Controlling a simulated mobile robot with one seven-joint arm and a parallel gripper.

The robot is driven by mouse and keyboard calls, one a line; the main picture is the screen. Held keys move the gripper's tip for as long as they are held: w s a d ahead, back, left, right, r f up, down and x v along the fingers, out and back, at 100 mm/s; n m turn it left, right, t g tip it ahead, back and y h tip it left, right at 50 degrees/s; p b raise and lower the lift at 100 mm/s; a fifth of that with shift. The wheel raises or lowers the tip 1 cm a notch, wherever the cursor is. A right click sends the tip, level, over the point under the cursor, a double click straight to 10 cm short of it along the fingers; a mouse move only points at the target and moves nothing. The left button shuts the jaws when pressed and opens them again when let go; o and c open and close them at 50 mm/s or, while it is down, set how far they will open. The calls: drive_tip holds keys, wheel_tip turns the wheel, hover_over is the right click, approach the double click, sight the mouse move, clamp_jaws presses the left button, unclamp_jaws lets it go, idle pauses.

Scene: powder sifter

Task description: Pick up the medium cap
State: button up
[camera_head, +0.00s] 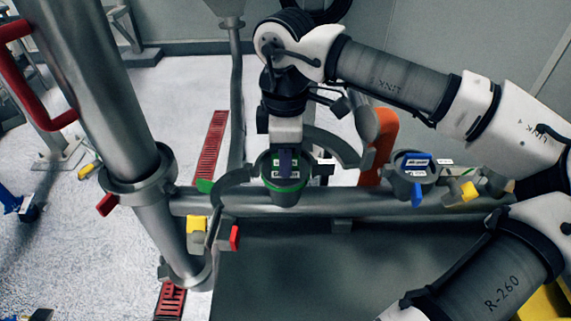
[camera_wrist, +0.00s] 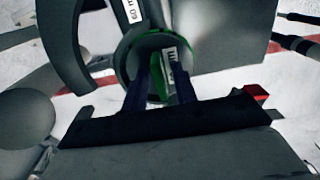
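A grey cap with a green rim and white labels (camera_head: 285,190) is on the steel pipe, below my gripper (camera_head: 285,163). A second grey cap with a blue handle (camera_head: 413,180) is to its right, apart from my gripper. No readable marking shows which one is the medium cap. My gripper points down at the green-rimmed cap. In the wrist view, its two dark fingers (camera_wrist: 167,75) stand apart inside the rim, on either side of the green handle (camera_wrist: 159,80). Contact with the handle cannot be made out. The fingers partly hide the cap's top.
A curved grey clamp arm (camera_head: 235,180) with a green tab stands close left of the cap; another (camera_head: 335,146) is on its right. A thick upright pipe (camera_head: 105,100) is at left. An orange post (camera_head: 382,145) stands between the caps.

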clamp_jaws()
drive_tip(key=shift+r, duration=0.15)
wheel_tip(320, 180, up, 20)
drive_tip(key=b, duration=0.1)
idle(0.4)
